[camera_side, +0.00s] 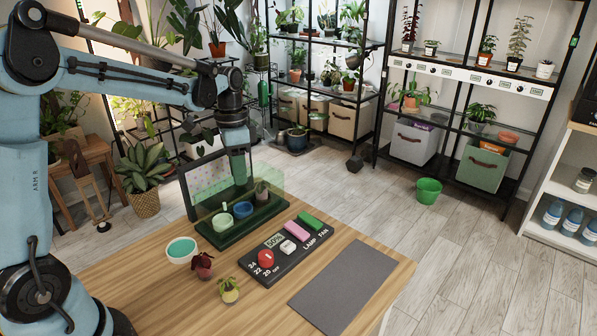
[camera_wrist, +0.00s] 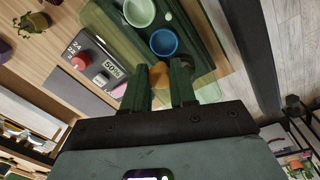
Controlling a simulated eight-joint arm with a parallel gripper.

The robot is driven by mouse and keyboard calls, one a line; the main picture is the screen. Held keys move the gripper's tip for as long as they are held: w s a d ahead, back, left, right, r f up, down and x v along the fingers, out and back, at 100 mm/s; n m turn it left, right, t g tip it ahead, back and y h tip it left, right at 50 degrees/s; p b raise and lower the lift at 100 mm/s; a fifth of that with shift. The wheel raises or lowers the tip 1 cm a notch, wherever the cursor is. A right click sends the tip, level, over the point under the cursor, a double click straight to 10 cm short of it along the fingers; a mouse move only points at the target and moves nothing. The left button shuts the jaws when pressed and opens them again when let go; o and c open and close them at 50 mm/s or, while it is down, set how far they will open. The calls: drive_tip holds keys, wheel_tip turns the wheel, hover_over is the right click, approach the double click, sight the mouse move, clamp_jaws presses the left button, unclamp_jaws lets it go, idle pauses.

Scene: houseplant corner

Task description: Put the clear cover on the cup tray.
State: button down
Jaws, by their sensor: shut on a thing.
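The clear cover (camera_side: 270,176) is a see-through green box over the back part of the dark green cup tray (camera_side: 222,241) in the side view. I cannot tell whether its lower edge touches the tray. My gripper (camera_side: 238,180) comes down from above. In the wrist view, its fingers (camera_wrist: 167,82) are shut on the cover's tan knob (camera_wrist: 158,74). A pale green cup (camera_side: 222,222) and a blue cup (camera_side: 243,209) stand on the tray. They also show in the wrist view, pale green (camera_wrist: 139,12) and blue (camera_wrist: 163,42).
A framed panel (camera_side: 203,184) stands behind the tray. A control board (camera_side: 286,247) with coloured buttons lies in front, with a grey mat (camera_side: 345,287) to its right. A teal-and-white bowl (camera_side: 181,249) and two small plants (camera_side: 202,265) (camera_side: 229,290) stand at the front left.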

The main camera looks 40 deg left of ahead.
drive_tip(key=shift+f, duration=0.1)
idle(0.7)
drive_tip(key=shift+c, duration=1.8)
unclamp_jaws()
drive_tip(key=shift+r, duration=3.5)
